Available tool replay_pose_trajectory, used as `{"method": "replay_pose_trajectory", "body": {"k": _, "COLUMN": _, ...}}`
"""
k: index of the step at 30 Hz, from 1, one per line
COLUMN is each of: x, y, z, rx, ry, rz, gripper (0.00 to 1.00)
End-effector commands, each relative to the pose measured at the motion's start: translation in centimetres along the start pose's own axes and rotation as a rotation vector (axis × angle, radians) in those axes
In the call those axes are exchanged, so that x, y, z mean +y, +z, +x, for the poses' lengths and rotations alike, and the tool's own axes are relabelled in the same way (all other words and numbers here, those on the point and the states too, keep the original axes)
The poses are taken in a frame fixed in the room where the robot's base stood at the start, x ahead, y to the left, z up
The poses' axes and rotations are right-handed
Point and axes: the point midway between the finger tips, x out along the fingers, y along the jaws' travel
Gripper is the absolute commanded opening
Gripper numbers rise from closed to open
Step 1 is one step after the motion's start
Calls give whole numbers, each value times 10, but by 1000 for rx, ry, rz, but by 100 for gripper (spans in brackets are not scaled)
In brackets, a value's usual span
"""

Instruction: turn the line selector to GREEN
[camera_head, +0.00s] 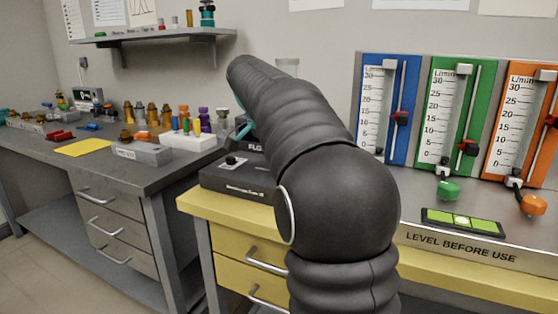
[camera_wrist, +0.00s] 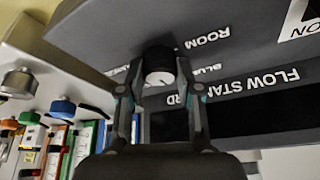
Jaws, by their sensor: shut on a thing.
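The line selector is a dark round knob with a white face (camera_wrist: 158,70) on a dark panel lettered FLOW STANDARD (camera_wrist: 250,88) in the wrist view. My gripper (camera_wrist: 160,78) is shut on this knob, one finger on each side. The labels ROOM and BLUE are beside the knob, partly behind the right finger. No GREEN label is readable, and I cannot tell which label the pointer faces. In the head view my arm hides the selector and most of my gripper; the panel (camera_head: 256,146) shows only partly, with FLO readable.
Blue (camera_head: 388,130), green (camera_head: 452,140) and orange (camera_head: 520,155) flowmeter panels stand right of my arm. Green (camera_head: 448,190) and orange (camera_head: 533,205) valve knobs and a level (camera_head: 462,222) are in front. A black box (camera_head: 235,178) sits left of my arm.

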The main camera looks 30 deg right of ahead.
Motion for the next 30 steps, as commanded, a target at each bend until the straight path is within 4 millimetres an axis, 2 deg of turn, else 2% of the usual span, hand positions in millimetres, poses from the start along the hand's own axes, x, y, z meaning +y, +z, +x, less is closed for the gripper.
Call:
{"method": "replay_pose_trajectory", "body": {"k": 15, "x": -2, "y": 1, "z": 2, "rx": 0, "ry": 164, "rz": 379, "gripper": 0}}
{"method": "replay_pose_trajectory", "body": {"k": 30, "x": -2, "y": 1, "z": 2, "rx": 0, "ry": 216, "rz": 502, "gripper": 0}}
